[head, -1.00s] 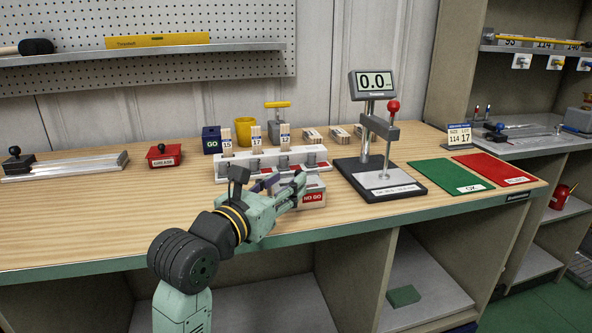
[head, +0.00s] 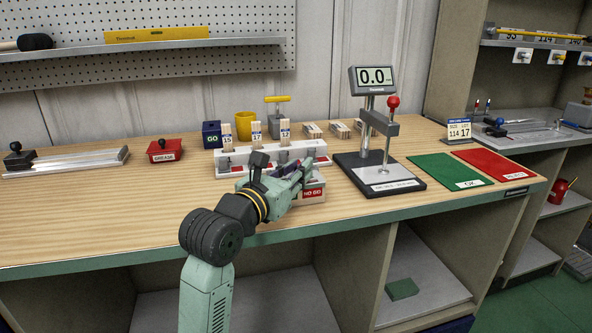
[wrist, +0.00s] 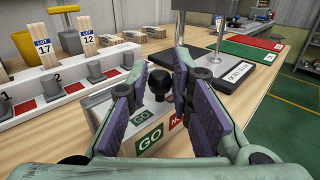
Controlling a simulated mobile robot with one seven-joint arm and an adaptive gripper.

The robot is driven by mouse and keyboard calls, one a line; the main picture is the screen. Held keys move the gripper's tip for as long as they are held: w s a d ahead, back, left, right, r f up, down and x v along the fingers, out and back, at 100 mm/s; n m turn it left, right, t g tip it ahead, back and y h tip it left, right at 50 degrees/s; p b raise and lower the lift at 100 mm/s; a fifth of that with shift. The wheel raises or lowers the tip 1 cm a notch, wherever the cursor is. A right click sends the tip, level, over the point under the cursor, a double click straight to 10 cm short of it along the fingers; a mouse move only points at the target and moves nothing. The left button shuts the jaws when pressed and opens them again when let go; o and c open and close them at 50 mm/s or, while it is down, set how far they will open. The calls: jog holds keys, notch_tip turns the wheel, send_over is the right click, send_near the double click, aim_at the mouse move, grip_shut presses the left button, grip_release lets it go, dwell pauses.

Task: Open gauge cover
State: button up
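A small light box with a green GO label and a red NO GO label (head: 313,194) stands near the bench's front edge, mostly hidden behind my gripper. In the wrist view the box (wrist: 104,112) has a black ball knob (wrist: 158,82) on top. My gripper (wrist: 160,64) is open, with its purple pads on either side of the knob in the picture. There are gaps on both sides, so the pads do not appear to touch it. How deep the knob sits between them is hard to tell. In the head view my gripper (head: 297,172) is over the box.
A white rack (head: 230,168) with numbered slots and tagged stick bundles stands just behind the box. To the right are a display stand (head: 375,187) with a red-knobbed lever, a green mat (head: 438,168) and a red mat (head: 488,160). A red grease box (head: 165,152) stands at left.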

grip_shut()
jog(key=shift+r, duration=0.1)
dwell(0.4)
